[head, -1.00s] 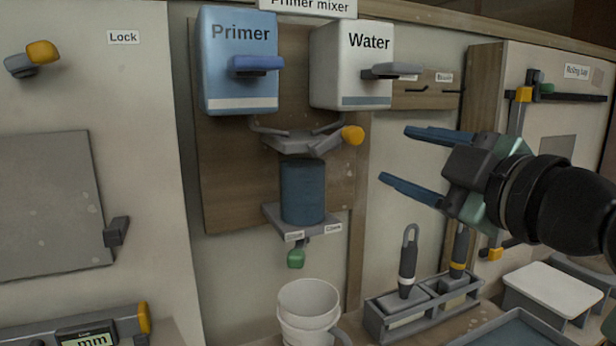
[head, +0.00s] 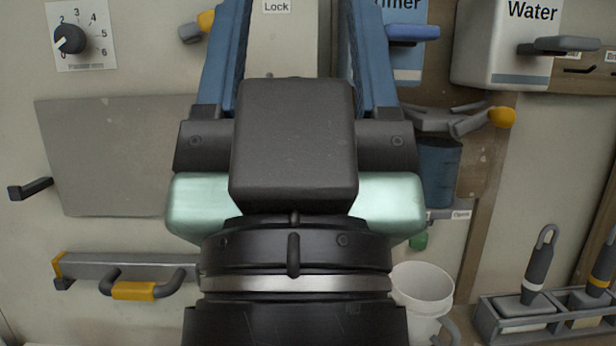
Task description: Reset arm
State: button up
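My gripper (head: 297,40) fills the middle of the head view, close to the camera, with its blue fingers pointing up. The fingers stand wide apart with nothing between them, so it is open and empty. Their tips run off the top edge. My arm and gripper hide part of the wall, the Primer container (head: 408,45) and the blue cylinder (head: 438,170) of the mixer.
A dial (head: 70,39) and a grey panel (head: 115,155) are on the left wall. A rail with a yellow-grip handle (head: 134,290) runs below. At right are the Water container (head: 505,45), a white bucket (head: 422,288) and a tool holder (head: 490,310).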

notch_tip(320, 180, up, 21)
jog(key=p, duration=1.9)
jog(key=shift+w+d, duration=0.2)
jog(key=shift+w, duration=0.05)
